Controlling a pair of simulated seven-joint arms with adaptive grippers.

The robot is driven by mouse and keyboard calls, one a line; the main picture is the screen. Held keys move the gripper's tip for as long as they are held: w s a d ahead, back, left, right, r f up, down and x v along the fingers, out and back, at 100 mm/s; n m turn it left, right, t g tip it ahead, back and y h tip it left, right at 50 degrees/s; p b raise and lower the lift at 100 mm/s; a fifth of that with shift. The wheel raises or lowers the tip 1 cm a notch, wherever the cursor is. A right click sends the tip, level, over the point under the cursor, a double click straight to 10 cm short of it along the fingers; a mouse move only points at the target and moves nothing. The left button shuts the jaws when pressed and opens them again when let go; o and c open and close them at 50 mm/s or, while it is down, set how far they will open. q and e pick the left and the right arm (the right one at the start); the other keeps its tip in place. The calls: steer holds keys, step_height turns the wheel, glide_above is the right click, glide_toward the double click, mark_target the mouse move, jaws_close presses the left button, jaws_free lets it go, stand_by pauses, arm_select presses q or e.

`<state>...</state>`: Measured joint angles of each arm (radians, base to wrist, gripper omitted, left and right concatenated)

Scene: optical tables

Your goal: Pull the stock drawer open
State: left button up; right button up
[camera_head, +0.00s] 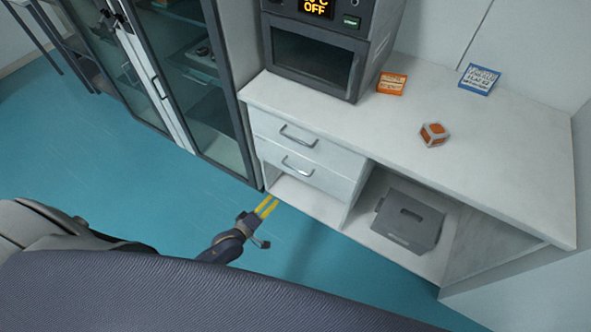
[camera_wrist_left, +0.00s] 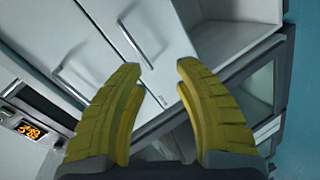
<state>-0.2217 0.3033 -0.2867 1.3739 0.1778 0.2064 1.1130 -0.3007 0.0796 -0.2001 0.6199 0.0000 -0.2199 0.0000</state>
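Two white drawers with metal bar handles sit one above the other under the counter. The upper drawer (camera_head: 308,147) and the lower drawer (camera_head: 318,174) both look shut, and I cannot tell which is the stock drawer. The upper handle (camera_head: 299,137) and the lower handle (camera_head: 298,166) are bare. My left gripper (camera_head: 268,206) is below and in front of the drawers, apart from both handles. In the left wrist view its yellow fingers (camera_wrist_left: 160,80) are open with nothing between them, and both handles show beyond them. My right gripper is not in view.
A grey box (camera_head: 408,219) stands in the open bay. A glass-door cabinet (camera_head: 205,90) stands left. The blue floor is clear in front.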

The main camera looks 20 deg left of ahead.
arm_select(q)
step_height(320, 180, up, 4)
steer(key=w+f+n+t, duration=0.1)
steer(key=n, duration=0.4)
glide_toward(295, 169)
steer(key=x, duration=1)
steer(key=shift+f, duration=0.3)
steer(key=shift+c, duration=0.2)
jaws_close()
